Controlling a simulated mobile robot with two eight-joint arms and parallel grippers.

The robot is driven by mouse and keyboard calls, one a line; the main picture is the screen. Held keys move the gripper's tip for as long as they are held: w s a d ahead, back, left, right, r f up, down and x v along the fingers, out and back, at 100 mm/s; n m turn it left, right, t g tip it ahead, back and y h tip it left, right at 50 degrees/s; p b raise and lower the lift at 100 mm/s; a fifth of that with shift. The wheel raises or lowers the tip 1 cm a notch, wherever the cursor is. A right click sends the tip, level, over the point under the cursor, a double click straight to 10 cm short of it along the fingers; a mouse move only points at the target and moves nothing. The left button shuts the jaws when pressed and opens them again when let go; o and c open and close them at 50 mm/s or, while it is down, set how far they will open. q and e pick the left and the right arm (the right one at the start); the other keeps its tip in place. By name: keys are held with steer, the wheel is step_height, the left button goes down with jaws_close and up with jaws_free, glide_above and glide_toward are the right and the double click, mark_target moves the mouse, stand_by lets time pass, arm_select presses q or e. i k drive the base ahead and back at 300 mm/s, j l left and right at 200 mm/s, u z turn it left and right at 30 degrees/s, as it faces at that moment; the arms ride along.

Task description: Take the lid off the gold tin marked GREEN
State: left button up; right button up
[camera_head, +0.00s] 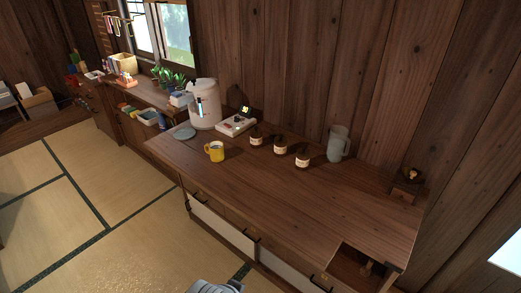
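Three small dark round containers with pale labels stand in a slanting row on the wooden counter: a left one (256,137), a middle one (281,146) and a right one (302,157). They look dark brown rather than clearly gold. The label writing is too small to read, so I cannot tell which is marked GREEN. Whether their tops are separate lids is also too small to tell. Neither gripper shows; only a grey piece of my own body is at the bottom edge.
On the counter (300,205) stand a yellow mug (214,151), a white kettle-like appliance (205,105), a white device (236,126) and a grey-green pitcher (338,143). The counter's front half is clear. Tatami floor (125,185) lies open at left.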

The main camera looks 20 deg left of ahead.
mark_target(256, 131)
steer(key=j, duration=0.85)
steer(key=k+j, duration=0.15)
steer(key=j, duration=0.65)
